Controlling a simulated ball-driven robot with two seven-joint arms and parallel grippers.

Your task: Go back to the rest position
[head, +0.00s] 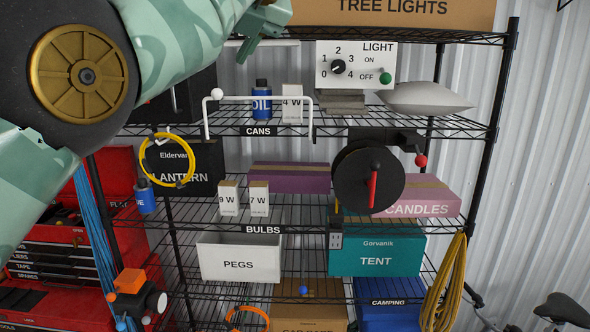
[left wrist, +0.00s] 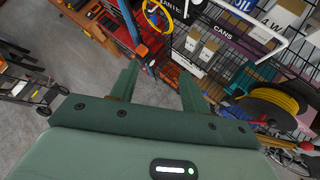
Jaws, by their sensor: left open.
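My left arm, in green camouflage colours, comes in from the upper left of the head view and covers part of the shelf. My left gripper (head: 258,32) is at the top of that view, in front of the upper shelf and left of the light switch box. In the left wrist view the gripper (left wrist: 158,88) has its two dark green fingers apart, with nothing between them but the floor and shelf beyond. My right gripper is in neither view.
A black wire shelf (head: 350,124) holds a blue oil bottle (head: 262,102), a light switch box (head: 355,65), a cord reel (head: 350,182), a pegs box (head: 238,258) and a tent box (head: 376,256). A red tool chest (head: 60,240) stands left. Open floor (left wrist: 75,62) shows in the left wrist view.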

